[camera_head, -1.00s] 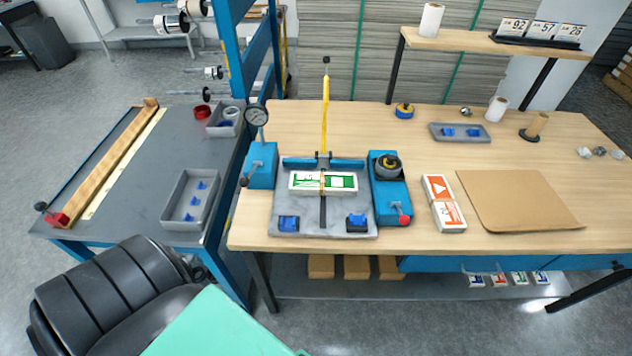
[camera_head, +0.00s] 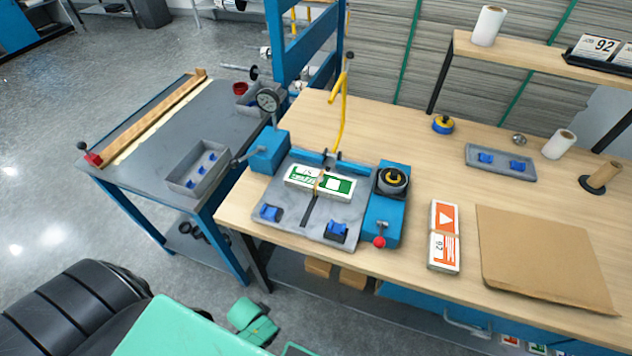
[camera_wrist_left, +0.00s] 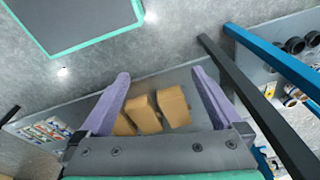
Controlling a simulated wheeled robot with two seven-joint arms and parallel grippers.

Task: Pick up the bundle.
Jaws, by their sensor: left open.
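A white and green banded bundle (camera_head: 320,182) lies on the grey plate of a blue strapping fixture (camera_head: 290,228) on the wooden bench. A brown band crosses its middle. A second bundle, white and orange (camera_head: 444,236), lies on the bench right of the fixture, also with a band round it. My left gripper shows in the left wrist view (camera_wrist_left: 163,80), its two purple fingers spread apart with nothing held between them. It is away from both bundles, which do not show in that view. My right gripper is not in view.
A brown cardboard sheet (camera_head: 545,258) lies right of the orange bundle. Brown blocks (camera_wrist_left: 143,113) lie on the shelf under the bench. A grey side table (camera_head: 150,140) stands left.

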